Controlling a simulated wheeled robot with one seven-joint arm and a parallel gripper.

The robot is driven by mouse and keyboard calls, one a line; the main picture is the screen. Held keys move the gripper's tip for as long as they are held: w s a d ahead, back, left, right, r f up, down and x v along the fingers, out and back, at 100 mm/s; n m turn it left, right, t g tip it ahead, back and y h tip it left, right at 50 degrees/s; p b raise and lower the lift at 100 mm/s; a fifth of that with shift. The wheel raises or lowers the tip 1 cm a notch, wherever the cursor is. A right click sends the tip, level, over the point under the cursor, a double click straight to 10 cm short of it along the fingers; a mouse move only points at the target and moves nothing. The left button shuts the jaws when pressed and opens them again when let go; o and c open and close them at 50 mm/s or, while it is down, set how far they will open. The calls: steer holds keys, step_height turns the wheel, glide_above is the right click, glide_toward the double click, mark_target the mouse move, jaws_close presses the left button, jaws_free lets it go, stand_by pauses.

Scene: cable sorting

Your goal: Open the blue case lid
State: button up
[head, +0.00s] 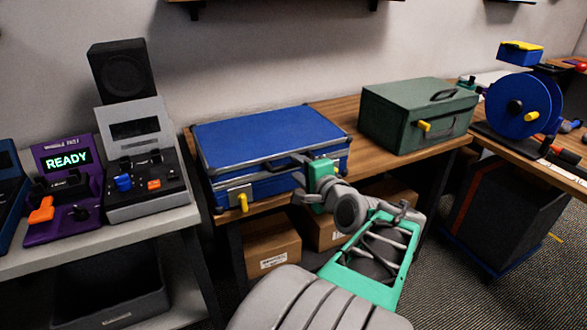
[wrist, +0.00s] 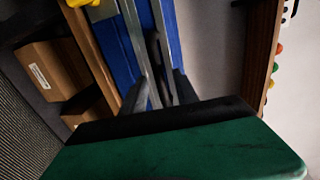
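The blue case (head: 265,135) sits on the wooden bench in the head view, with its lid down. My gripper (head: 300,168) is at the middle-right of the case's front, close to the lid's silver rim. In the wrist view the blue case (wrist: 122,62) fills the upper middle, with a yellow part (wrist: 84,3) at the top edge. My gripper's two grey fingers (wrist: 162,90) look apart there, with a dark strip, perhaps the case's handle, between them. Contact cannot be told.
A green case (head: 400,115) stands to the right on the same bench. A blue cable reel (head: 520,103) is further right. A purple device (head: 70,185) reading READY and a grey device (head: 140,130) stand left. Cardboard boxes (head: 272,245) lie below the bench.

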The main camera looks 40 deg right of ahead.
mark_target(295, 166)
steer(key=shift+x, duration=1.6)
steer(key=shift+c, duration=0.4)
jaws_close()
